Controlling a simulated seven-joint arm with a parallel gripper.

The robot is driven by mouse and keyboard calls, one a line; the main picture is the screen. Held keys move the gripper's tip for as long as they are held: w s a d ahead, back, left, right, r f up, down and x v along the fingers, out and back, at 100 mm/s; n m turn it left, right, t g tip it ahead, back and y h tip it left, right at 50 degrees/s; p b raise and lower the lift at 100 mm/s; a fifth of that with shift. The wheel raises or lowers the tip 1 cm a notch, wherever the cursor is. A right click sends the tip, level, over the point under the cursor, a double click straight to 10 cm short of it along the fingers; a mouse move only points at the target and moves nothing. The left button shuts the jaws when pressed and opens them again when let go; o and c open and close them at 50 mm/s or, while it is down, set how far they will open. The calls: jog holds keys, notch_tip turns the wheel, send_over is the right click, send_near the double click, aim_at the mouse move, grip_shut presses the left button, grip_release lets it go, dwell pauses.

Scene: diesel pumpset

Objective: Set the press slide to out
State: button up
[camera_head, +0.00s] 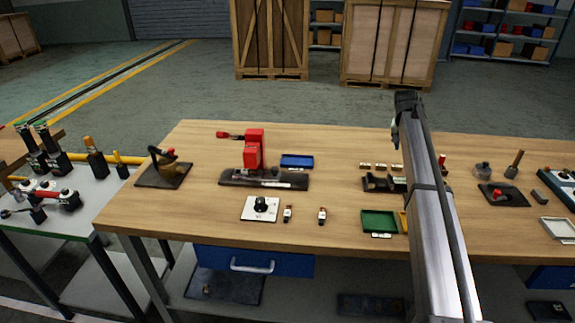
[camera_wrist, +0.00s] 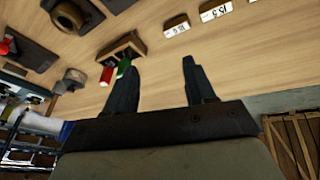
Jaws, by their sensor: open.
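A red press (camera_head: 254,148) with a red-knobbed handle at its left stands on a long dark base (camera_head: 236,179), left of centre on the workbench in the head view. A slide-like part (camera_head: 270,181) seems to lie on this base at the press's foot; its setting is too small to tell. In the wrist view my gripper (camera_wrist: 158,66) is open, with nothing between its two dark fingers. In the head view my arm covers the bench to the right of the press, and the gripper is not clearly seen. The press is not recognisable in the wrist view.
A blue tray (camera_head: 297,161) lies right of the press. A white plate with a black knob (camera_head: 260,207) lies in front. A green tray (camera_head: 379,222) sits near my arm. In the wrist view, a small holder with red and green pieces (camera_wrist: 122,48) is near the left finger.

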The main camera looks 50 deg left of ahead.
jog(key=s+a+r+g, duration=0.1)
jog(key=s+a+r, duration=0.1)
jog(key=s+a, duration=0.65)
jog(key=s+a+r+g, duration=0.1)
jog(key=s+a+r, duration=0.1)
jog(key=s+a, duration=0.7)
jog(key=n+g, duration=0.2)
jog(key=g, duration=0.1)
send_near(275, 168)
jog(key=f, duration=0.8)
jog(key=shift+s+f, duration=0.2)
jog(key=shift+f, duration=0.05)
jog(key=shift+c, duration=0.2)
grip_shut()
